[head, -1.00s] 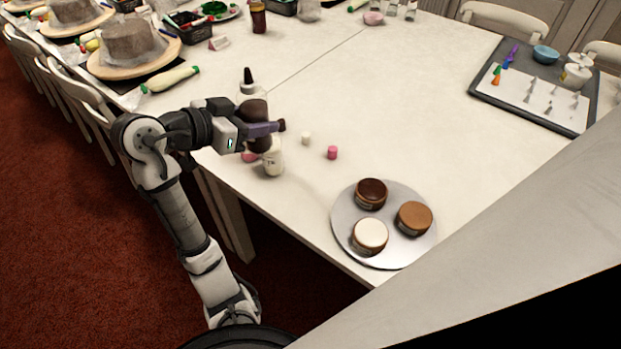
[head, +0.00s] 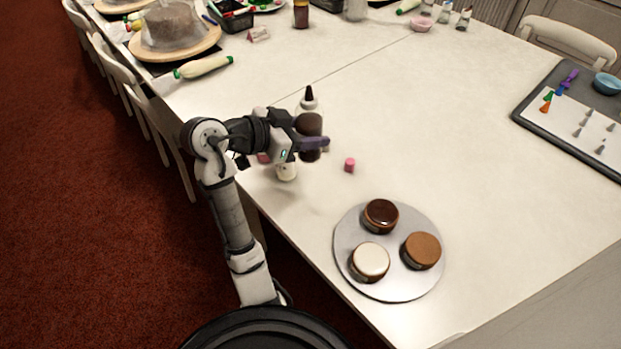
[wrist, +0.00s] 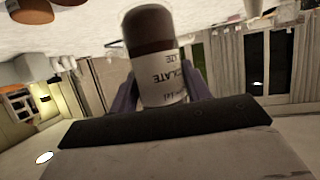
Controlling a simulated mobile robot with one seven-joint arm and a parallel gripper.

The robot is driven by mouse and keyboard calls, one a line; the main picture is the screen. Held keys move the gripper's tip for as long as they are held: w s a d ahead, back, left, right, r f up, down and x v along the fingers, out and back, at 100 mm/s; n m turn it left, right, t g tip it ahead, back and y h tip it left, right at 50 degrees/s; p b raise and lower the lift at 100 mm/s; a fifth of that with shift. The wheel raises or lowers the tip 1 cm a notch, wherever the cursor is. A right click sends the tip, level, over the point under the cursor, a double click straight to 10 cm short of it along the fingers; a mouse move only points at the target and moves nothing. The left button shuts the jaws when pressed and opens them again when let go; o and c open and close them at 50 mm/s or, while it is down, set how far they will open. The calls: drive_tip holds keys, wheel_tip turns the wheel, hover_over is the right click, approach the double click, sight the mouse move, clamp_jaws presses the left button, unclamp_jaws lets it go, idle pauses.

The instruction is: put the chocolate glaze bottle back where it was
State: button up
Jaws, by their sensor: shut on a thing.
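The chocolate glaze bottle (head: 309,122) is upright, with a dark pointed cap, a clear upper part and a brown body. My gripper (head: 314,143) is shut around its lower body, near the table's left edge. In the wrist view the bottle (wrist: 150,32) sits between both purple fingers, its label upside down and partly readable. I cannot tell whether its base is clear of the table, because the gripper hides it.
A white bottle (head: 287,171) stands close below the gripper, with a pink item (head: 264,157) beside it. A small pink jar (head: 350,165) is to the right. A round silver board (head: 348,220) holds three cakes. The table's middle right is clear.

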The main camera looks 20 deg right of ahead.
wheel_tip(320, 180, down, 14)
drive_tip(key=shift+f+p, duration=0.2)
drive_tip(key=shift+p, duration=0.7)
drive_tip(key=shift+f, duration=0.1)
drive_tip(key=shift+f, duration=0.15)
drive_tip(key=o, duration=0.7)
drive_tip(key=shift+r, duration=0.2)
drive_tip(key=b+v, duration=0.3)
drive_tip(key=v, duration=0.9)
drive_tip(key=shift+r, duration=0.1)
